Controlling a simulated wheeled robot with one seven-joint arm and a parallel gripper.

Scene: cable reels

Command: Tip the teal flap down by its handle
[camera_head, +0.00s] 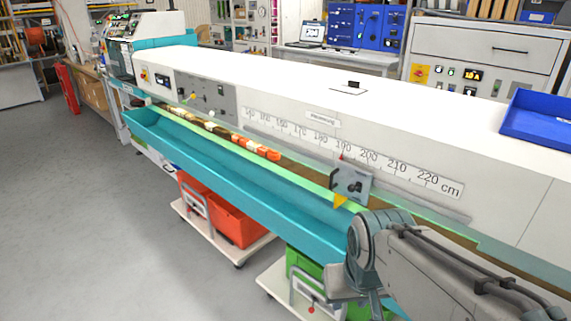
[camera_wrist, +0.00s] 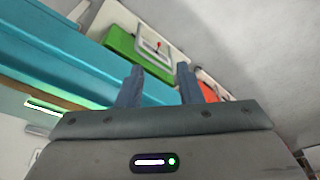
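The teal flap (camera_head: 235,180) is a long trough-like strip along the front of the white machine, running from the back left towards my arm. In the wrist view its teal surface (camera_wrist: 60,50) fills the upper left, beside my gripper (camera_wrist: 158,74). The two fingers stand apart with nothing between them, so my gripper is open. I cannot make out a handle on the flap in either view. In the head view my arm covers the flap's near right end, and my fingertips cannot be told there.
Below the flap, an orange crate (camera_head: 225,222) and a green crate (camera_head: 303,265) stand on white trolleys. The machine (camera_head: 290,95) carries a centimetre scale and a sliding stop (camera_head: 352,185). A blue tray (camera_head: 540,118) lies on top. Grey floor (camera_head: 120,240) is free at left.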

